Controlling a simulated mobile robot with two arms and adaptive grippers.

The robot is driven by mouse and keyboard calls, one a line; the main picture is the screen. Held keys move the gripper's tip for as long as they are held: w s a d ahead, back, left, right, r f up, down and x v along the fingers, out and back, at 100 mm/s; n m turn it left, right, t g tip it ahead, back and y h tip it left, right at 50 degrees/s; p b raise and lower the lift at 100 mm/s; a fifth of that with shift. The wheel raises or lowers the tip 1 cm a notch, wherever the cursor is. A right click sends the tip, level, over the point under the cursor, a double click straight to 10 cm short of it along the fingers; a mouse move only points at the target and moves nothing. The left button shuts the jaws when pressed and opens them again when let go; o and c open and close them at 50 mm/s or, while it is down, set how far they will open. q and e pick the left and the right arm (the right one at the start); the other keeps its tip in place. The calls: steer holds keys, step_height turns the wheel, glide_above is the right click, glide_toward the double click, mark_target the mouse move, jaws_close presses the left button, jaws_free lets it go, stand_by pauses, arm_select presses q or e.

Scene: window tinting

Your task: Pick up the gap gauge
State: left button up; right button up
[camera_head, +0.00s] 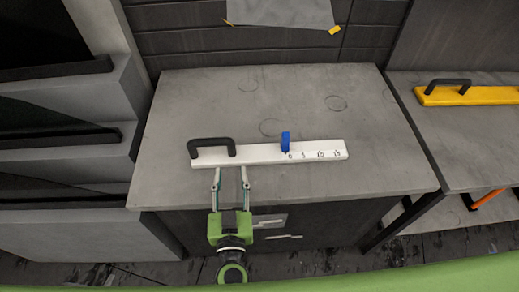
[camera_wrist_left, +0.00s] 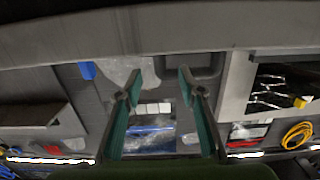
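The gap gauge (camera_head: 265,154) is a white bar with a black handle at its left end, a blue slider and printed numbers. It lies flat on the grey worktop near its front edge. My left gripper (camera_head: 231,172) is open, its fingertips just in front of the gauge's left part, below the handle in the picture. Nothing is between the fingers. In the left wrist view the gripper (camera_wrist_left: 157,78) also shows open, with wide space between its fingers. My right gripper is not in view.
The grey worktop (camera_head: 200,110) is mostly bare behind the gauge. A yellow bar with a black handle (camera_head: 470,95) lies on the bench at right. Grey drawers (camera_head: 75,160) stand at left. The left wrist view shows compartments with tools and a yellow coil (camera_wrist_left: 297,135).

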mark_target(232, 153)
arm_select(q)
steer(key=w, duration=0.5)
steer(key=w+f, duration=0.1)
steer(key=w, duration=0.2)
steer(key=shift+w+f, duration=0.1)
steer(key=shift+w, duration=0.1)
steer(key=shift+s, duration=0.1)
jaws_close()
